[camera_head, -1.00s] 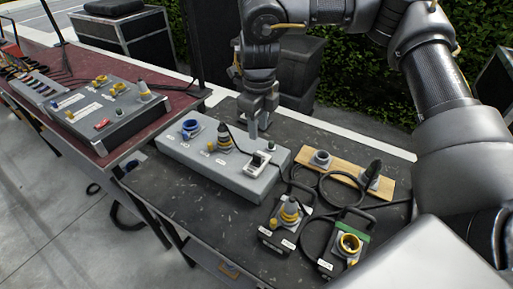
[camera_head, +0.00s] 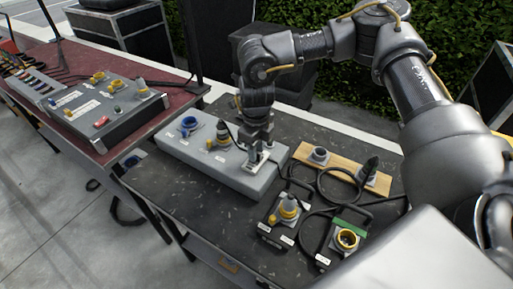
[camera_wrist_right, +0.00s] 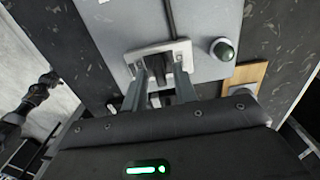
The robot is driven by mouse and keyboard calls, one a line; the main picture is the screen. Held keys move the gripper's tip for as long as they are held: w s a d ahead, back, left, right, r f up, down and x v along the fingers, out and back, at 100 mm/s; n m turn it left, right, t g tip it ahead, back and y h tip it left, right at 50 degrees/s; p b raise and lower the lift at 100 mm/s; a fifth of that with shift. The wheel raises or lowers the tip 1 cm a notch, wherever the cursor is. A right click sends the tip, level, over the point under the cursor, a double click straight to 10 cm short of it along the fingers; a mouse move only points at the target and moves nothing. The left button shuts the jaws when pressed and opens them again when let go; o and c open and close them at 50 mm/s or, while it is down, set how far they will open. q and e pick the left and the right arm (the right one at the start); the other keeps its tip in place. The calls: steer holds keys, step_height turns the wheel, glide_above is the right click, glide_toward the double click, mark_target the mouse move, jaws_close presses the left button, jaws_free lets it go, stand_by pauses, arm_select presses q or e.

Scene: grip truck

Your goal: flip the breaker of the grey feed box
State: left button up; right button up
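The grey feed box (camera_head: 195,162) is a long box on the dark table, with a blue socket, a yellow-ringed plug and a breaker on top. The breaker's white plate (camera_wrist_right: 182,50) and dark lever (camera_wrist_right: 160,66) show in the right wrist view. My right gripper (camera_head: 256,150) points down at the breaker and hides most of it in the head view. In the wrist view its two fingers (camera_wrist_right: 160,82) are apart, one on either side of the lever; contact is unclear. My left gripper is not in the head view; a dark jointed arm shows at the wrist view's left.
A wooden board (camera_head: 343,168) with connectors, black cables, and two connector boxes (camera_head: 285,212) (camera_head: 345,240) lie to the right. Another grey panel (camera_head: 105,112) stands on the red table at left.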

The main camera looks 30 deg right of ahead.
jaws_close()
steer(key=shift+w+d+f+g+y, duration=0.1)
steer(key=shift+w+d+g+y, duration=0.15)
steer(key=shift+y, duration=0.3)
steer(key=shift+w+d+g+y, duration=0.1)
steer(key=shift+d+g+y, duration=0.25)
steer(key=shift+y, duration=0.2)
steer(key=shift+w+d+f+g+y, duration=0.1)
steer(key=shift+w+d+g+y, duration=0.15)
steer(key=shift+y, duration=0.25)
steer(key=shift+d+f+g+y, duration=0.1)
steer(key=shift+d+g+y, duration=0.05)
steer(key=shift+g+y, duration=0.3)
steer(key=shift+w+d+y, duration=0.1)
steer(key=shift+y, duration=0.35)
steer(key=shift+o, duration=0.8)
jaws_free()
